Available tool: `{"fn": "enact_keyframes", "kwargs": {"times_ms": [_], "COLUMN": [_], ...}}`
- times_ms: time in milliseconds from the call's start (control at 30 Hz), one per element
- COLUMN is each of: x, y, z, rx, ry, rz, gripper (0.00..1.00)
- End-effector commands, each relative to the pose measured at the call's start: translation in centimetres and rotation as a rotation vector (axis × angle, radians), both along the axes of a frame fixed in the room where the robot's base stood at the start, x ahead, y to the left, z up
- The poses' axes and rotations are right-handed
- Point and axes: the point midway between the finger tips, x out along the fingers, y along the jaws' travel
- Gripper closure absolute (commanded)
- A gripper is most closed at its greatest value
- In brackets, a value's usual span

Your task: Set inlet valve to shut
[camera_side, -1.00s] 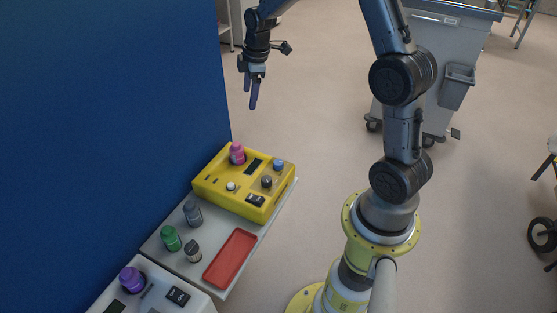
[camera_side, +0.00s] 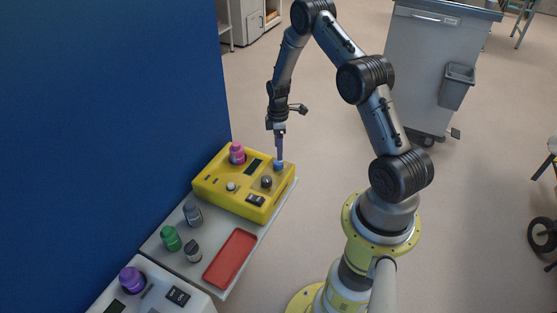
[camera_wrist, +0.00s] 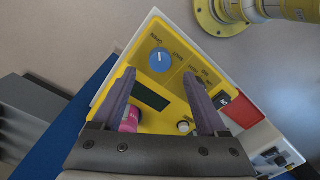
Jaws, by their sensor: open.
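A yellow box (camera_side: 218,189) carries a blue knob (camera_side: 278,165) near its far right corner. In the wrist view the blue knob (camera_wrist: 160,60) has a white pointer line and small printed labels beside it, too blurred to read surely. My gripper (camera_side: 280,155) points down just above the blue knob. In the wrist view my gripper (camera_wrist: 159,75) is open, its two fingers on either side of the knob's line, with nothing between them. I cannot tell whether the fingers touch the knob.
The box also has a pink-capped part (camera_side: 237,153), a dark knob (camera_side: 266,182), a white button (camera_side: 231,186) and a black switch (camera_side: 256,200). Several small bottles and a red tray (camera_side: 230,258) are nearer on the grey board. A blue wall (camera_side: 110,110) stands at left.

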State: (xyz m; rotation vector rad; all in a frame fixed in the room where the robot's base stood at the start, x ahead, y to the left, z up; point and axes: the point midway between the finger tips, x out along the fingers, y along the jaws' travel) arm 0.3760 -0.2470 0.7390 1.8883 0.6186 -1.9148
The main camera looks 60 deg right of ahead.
Motion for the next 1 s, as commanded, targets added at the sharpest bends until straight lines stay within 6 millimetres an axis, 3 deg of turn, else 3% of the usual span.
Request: {"fn": "enact_keyframes", "kwargs": {"times_ms": [100, 300, 767, 1000], "x": [-0.1, -0.1, -0.1, -0.1], "y": [0.1, 0.2, 0.2, 0.2], "z": [-2.4, -5.0, -6.1, -6.0], "rx": [0.001, 0.001, -0.001, -0.001], "ry": [0.002, 0.001, -0.002, -0.001], "rz": [0.0, 0.0, 0.0, 0.0], "gripper": [0.24, 0.24, 0.24, 0.67]}}
